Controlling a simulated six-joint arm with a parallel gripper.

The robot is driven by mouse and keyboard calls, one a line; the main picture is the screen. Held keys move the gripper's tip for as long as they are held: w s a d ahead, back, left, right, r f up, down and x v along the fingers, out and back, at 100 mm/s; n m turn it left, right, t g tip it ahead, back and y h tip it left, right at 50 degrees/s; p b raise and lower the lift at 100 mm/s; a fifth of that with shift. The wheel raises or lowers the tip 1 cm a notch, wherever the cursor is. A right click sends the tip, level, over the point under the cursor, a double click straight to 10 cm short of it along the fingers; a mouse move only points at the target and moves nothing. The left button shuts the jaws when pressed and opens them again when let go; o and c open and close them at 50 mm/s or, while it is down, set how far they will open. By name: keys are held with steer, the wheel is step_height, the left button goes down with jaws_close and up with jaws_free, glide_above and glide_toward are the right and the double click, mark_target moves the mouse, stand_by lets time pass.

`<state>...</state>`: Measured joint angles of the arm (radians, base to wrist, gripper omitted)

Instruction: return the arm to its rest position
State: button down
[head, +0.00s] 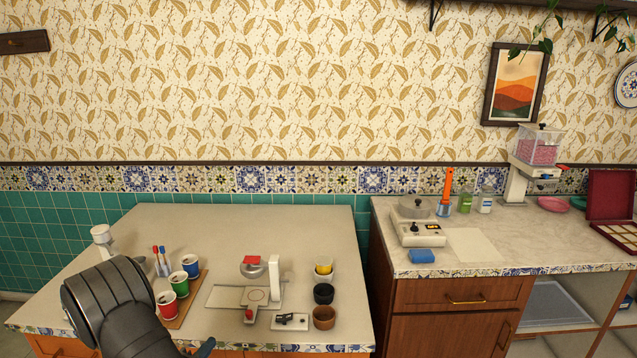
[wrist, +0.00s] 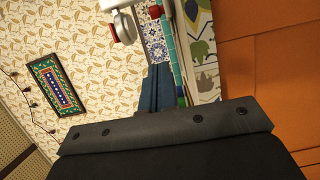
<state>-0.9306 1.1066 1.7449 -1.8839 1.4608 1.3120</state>
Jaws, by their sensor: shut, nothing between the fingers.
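My gripper's blue fingers (wrist: 160,90) show in the wrist view, together and with nothing between them. In the head view my black arm comes in at the lower left, over the front of the left counter, and a dark blue tip (head: 206,347) shows low at the front edge; most of the gripper is hidden or out of frame there. In the wrist view the fingers point past the orange cabinet front (wrist: 265,60) toward the tiled wall. A white fixture with a red knob (wrist: 122,25) shows above them.
The counter's back is clear.

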mark_target(239, 331)
steer(key=x, duration=0.8)
steer(key=shift+w+d, duration=0.1)
steer(key=shift+d, duration=0.1)
steer(key=d, duration=0.1)
steer(key=w+d, duration=0.1)
steer(key=d, duration=0.1)
steer(key=shift+w+d, duration=0.2)
steer(key=shift+w, duration=0.15)
steer(key=shift+a, duration=0.35)
